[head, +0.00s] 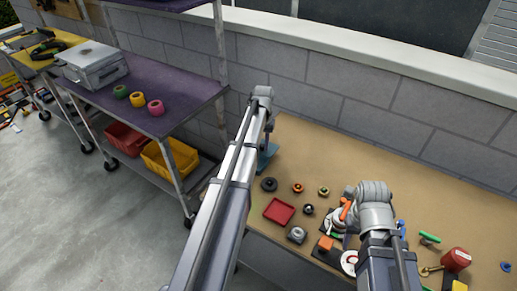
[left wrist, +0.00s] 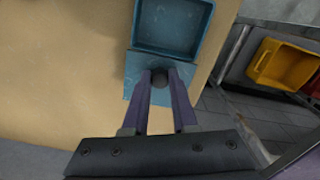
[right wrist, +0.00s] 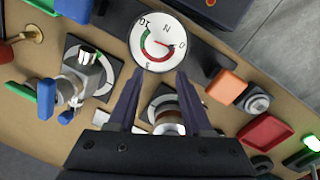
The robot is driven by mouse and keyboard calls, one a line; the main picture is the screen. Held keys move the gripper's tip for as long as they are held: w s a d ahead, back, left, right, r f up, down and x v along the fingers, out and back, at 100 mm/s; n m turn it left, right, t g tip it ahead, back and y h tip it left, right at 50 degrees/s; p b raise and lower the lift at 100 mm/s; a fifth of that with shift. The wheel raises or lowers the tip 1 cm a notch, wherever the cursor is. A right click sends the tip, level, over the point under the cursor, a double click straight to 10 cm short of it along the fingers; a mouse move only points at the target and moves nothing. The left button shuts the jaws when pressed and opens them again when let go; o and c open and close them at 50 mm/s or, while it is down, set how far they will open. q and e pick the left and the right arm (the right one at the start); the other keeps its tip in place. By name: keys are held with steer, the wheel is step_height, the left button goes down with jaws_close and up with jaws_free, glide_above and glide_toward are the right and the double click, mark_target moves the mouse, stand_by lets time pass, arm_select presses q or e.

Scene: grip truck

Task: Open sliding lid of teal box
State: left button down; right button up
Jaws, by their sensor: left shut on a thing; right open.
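The teal box (left wrist: 172,25) is at the top of the left wrist view. Its inside shows open and looks empty. Its teal lid (left wrist: 135,62) is slid out toward my left gripper and has a round dark knob (left wrist: 159,80). My left gripper (left wrist: 159,76) is shut on the knob. In the head view the teal box (head: 268,158) is mostly hidden behind my left arm. My right gripper (right wrist: 159,75) is open and empty over the other parts, with a round dial gauge (right wrist: 146,55) just beyond its fingertips.
A red tray (head: 279,211), black and orange rings, an orange cube (head: 325,244) and valve parts lie on the bench right of the box. A purple-topped cart (head: 150,110) with a yellow bin (head: 172,157) stands to the left. Bare bench lies behind the parts.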

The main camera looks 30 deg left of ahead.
mark_target(262, 145)
arm_select(q)
steer(key=c, duration=0.7)
jaws_free()
step_height(262, 145, up, 8)
steer(key=p, duration=0.8)
steer(key=shift+f, duration=0.1)
arm_select(e)
step_height(262, 145, up, 8)
steer(key=shift+f, duration=0.15)
arm_select(q)
steer(key=s+d+m, duration=0.3)
steer(key=s+d, duration=0.9)
steer(key=d, duration=0.3)
steer(key=s+d+m+y, duration=0.1)
steer(key=s+d+m, duration=0.2)
steer(key=s+d, duration=0.9)
steer(key=d, duration=0.3)
